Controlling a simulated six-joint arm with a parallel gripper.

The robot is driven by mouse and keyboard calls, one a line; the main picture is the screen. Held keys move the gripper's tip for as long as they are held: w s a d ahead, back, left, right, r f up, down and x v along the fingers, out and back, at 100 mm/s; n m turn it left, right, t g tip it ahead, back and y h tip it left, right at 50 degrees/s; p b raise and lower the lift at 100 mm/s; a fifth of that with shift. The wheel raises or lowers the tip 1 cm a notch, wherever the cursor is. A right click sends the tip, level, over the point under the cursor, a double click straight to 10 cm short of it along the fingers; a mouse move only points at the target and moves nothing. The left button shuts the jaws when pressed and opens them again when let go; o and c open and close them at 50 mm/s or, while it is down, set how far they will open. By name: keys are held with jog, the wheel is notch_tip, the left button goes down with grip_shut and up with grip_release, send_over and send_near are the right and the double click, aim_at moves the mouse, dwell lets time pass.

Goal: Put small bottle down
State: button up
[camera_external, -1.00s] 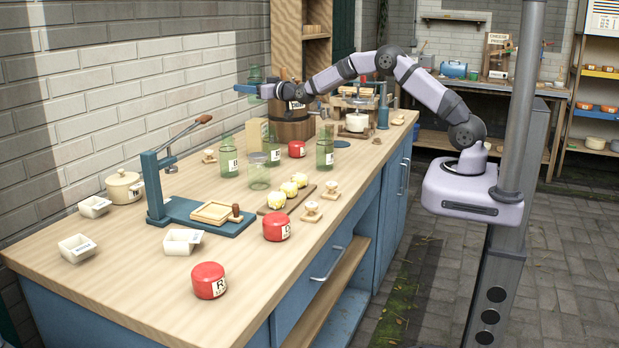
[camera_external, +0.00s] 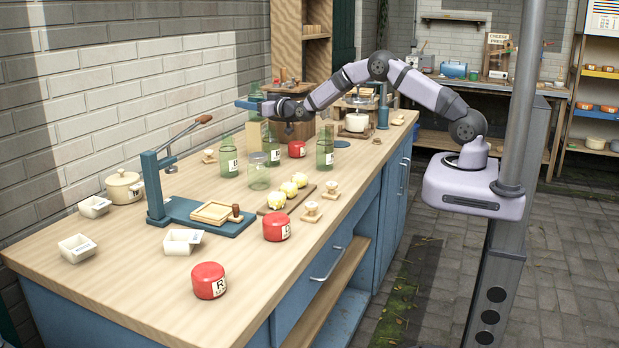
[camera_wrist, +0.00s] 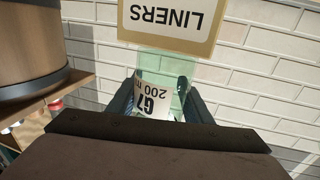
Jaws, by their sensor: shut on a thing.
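The small green glass bottle (camera_external: 256,88) is held upright in the external view, above the back of the counter near the brick wall. My gripper (camera_external: 246,104) is shut around its body. In the wrist view the bottle (camera_wrist: 158,64) sits between my gripper's fingers (camera_wrist: 157,97), with a white label (camera_wrist: 152,104) reading G7 and 200. A finger covers part of the bottle. Its base is over or close to the cream liners box (camera_external: 256,138); I cannot tell whether they touch. The box (camera_wrist: 205,46) also shows in the wrist view.
A wooden barrel (camera_external: 293,131) stands right of the liners box. Green bottles (camera_external: 228,160) (camera_external: 325,150), a clear jar (camera_external: 258,175) and a red tin (camera_external: 297,149) stand in front. A blue press (camera_external: 157,188) is further left. The counter's front edge (camera_external: 190,338) has bare wood nearby.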

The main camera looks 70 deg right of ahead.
jog(key=shift+f, duration=0.1)
jog(key=o, duration=1.2)
jog(key=shift+c, duration=0.2)
jog(key=shift+r, duration=0.2)
jog(key=s+a+b, duration=0.1)
jog(key=s+b, duration=0.1)
jog(key=s, duration=0.5)
jog(key=shift+s+a+b, duration=0.15)
jog(key=shift+a+b, duration=0.1)
jog(key=shift+b, duration=0.05)
